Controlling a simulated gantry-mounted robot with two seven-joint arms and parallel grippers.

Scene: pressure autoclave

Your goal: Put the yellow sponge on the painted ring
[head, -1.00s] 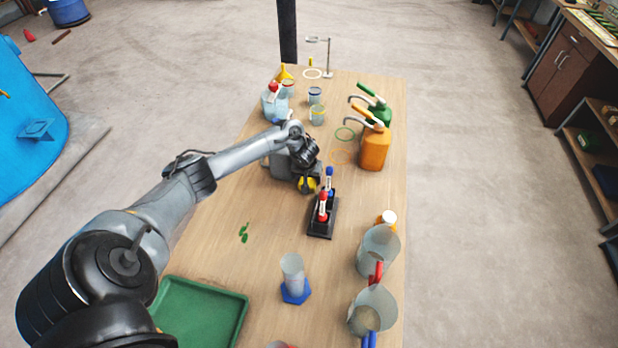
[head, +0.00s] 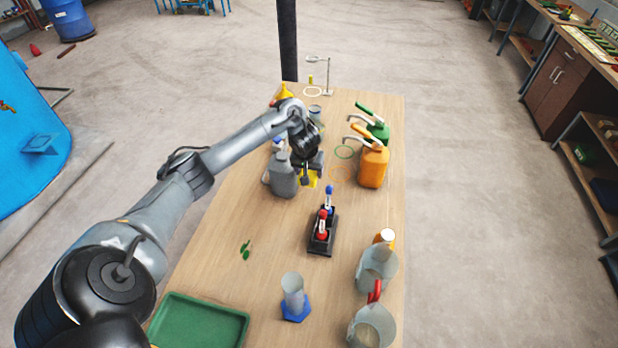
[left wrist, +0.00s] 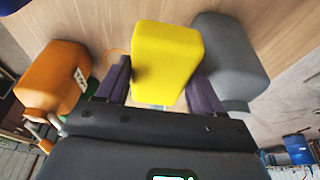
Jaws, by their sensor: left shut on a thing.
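The yellow sponge (head: 313,179) is between the fingers of my left gripper (head: 309,174) in the head view. The left wrist view shows the sponge (left wrist: 165,60) as a yellow block, with the dark fingers shut on its sides. I cannot tell the sponge's exact height above the table. My right gripper is not in view.
A grey jug (head: 282,178) stands close left of the gripper, and an orange pump jug (head: 373,166) stands to its right. A black rack (head: 321,240) with red and blue-capped items is nearer. Clear beakers (head: 377,268) stand along the right edge. The left-middle tabletop is mostly clear.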

